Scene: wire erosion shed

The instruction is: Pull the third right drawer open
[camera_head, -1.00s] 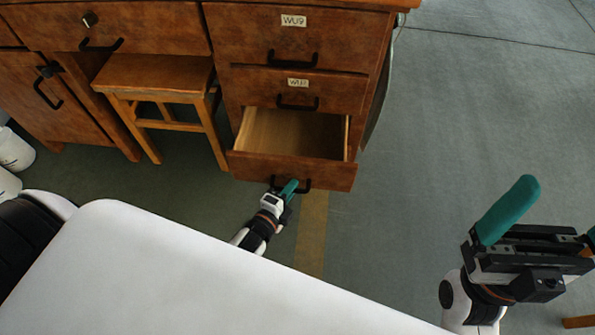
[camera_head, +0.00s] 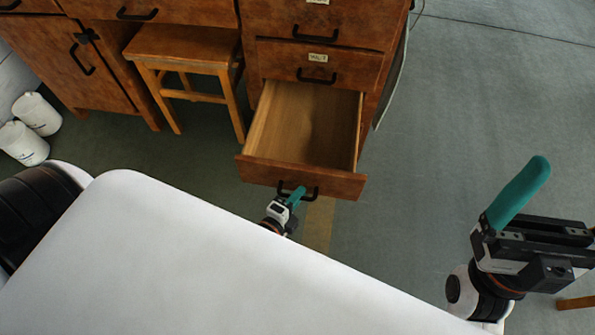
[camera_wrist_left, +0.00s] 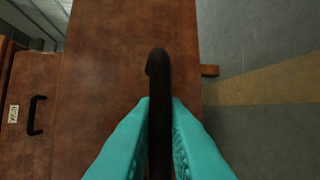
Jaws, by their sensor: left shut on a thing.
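The third right drawer (camera_head: 302,176) is the lowest drawer of the brown wooden desk's right pedestal. It stands well out, and its pale inside looks empty. Its black handle (camera_head: 313,191) is on the front. My left gripper (camera_head: 296,194) is shut on this handle. In the left wrist view the teal fingers (camera_wrist_left: 160,130) sit on both sides of the dark handle bar (camera_wrist_left: 158,75). The white body in front hides most of my left arm. My right gripper (camera_head: 540,215) is in the air at the right, away from the desk; its far finger is out of frame.
Two closed labelled drawers (camera_head: 318,65) are above the open one. A wooden stool (camera_head: 185,50) stands under the desk, left of the pedestal. White containers (camera_head: 30,125) stand at the far left.

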